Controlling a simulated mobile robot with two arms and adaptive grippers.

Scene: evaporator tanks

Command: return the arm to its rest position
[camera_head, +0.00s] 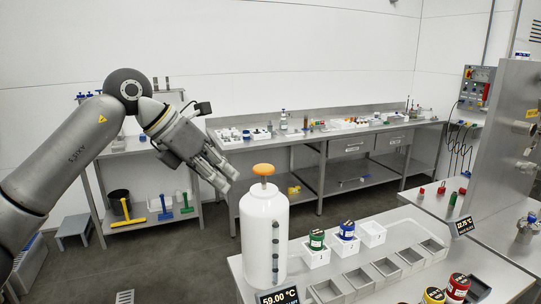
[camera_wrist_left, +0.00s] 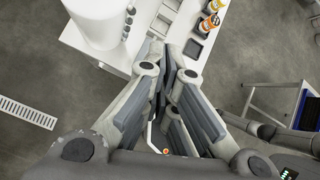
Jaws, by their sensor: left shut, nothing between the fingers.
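My left arm comes in from the left in the head view, bent up at the elbow and reaching down to the right. My left gripper (camera_head: 224,176) is shut and empty, above and to the left of the white tank with the orange knob. In the left wrist view the gripper (camera_wrist_left: 169,62) also shows, its fingers together over the floor and the bench edge. My right gripper is not in view.
The white tank (camera_head: 264,235) stands at the near bench's left end, close to the gripper. White boxes (camera_head: 316,256) with green and blue items and grey trays (camera_head: 360,280) are beside it. A long steel bench (camera_head: 330,135) runs along the back wall. Open floor lies between.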

